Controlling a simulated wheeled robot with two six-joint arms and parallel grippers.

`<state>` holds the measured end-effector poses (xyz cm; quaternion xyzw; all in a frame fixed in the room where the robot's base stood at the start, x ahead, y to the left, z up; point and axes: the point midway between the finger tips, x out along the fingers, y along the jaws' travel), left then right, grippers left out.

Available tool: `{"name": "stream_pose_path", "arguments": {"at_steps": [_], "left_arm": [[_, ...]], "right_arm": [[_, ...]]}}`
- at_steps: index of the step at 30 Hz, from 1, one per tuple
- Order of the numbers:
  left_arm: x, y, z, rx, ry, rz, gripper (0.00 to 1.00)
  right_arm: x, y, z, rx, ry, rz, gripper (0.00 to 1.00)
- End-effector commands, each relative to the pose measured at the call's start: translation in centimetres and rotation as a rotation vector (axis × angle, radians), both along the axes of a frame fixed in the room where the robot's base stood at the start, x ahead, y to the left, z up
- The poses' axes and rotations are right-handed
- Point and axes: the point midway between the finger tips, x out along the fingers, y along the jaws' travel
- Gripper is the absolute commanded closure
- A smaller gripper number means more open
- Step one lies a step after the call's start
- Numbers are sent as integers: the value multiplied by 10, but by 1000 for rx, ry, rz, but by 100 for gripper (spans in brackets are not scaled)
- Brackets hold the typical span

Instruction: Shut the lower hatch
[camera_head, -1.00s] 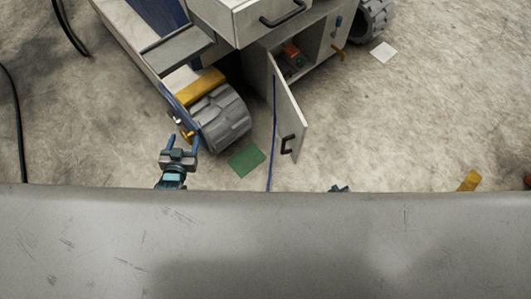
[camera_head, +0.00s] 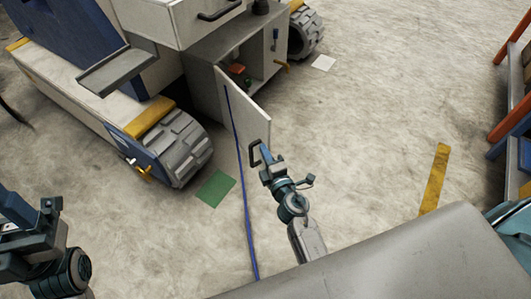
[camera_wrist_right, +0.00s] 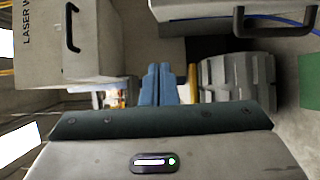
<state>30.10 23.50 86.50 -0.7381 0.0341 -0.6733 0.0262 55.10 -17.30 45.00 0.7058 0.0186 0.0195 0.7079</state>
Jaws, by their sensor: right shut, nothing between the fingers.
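The lower hatch (camera_head: 243,105) is a pale grey door on the low cabinet of the vehicle-like machine. It stands wide open, and the cabinet interior shows behind it. Its dark handle (camera_head: 255,154) is near the door's free end. My right gripper (camera_head: 265,154) is shut and empty, right beside the handle; I cannot tell whether they touch. In the right wrist view its blue fingers (camera_wrist_right: 158,84) are together, and the hatch handle (camera_wrist_right: 240,22) shows at upper right, apart from the fingertips. My left gripper (camera_head: 18,207) is partly cut off at lower left; its opening is unclear.
A drawer (camera_head: 165,22) with a handle juts out above the cabinet. A ridged wheel (camera_head: 180,148) stands left of the hatch. A green sheet (camera_head: 215,188) and a blue line (camera_head: 245,215) lie on the floor.

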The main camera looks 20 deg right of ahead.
Motion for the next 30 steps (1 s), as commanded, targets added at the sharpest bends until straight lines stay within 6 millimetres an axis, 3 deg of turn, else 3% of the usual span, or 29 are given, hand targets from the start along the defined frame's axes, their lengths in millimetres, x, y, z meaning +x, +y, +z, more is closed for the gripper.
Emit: {"name": "stream_pose_path", "arguments": {"at_steps": [11,18,30], "left_arm": [[1,0,-1,2,6,0,38],[1,0,1,1,7,1,38],[1,0,1,1,7,1,38]], "right_arm": [[79,4,0,2,-1,0,100],[86,-28,-1,0,1,0,100],[88,-34,-1,3,1,-1,100]]}}
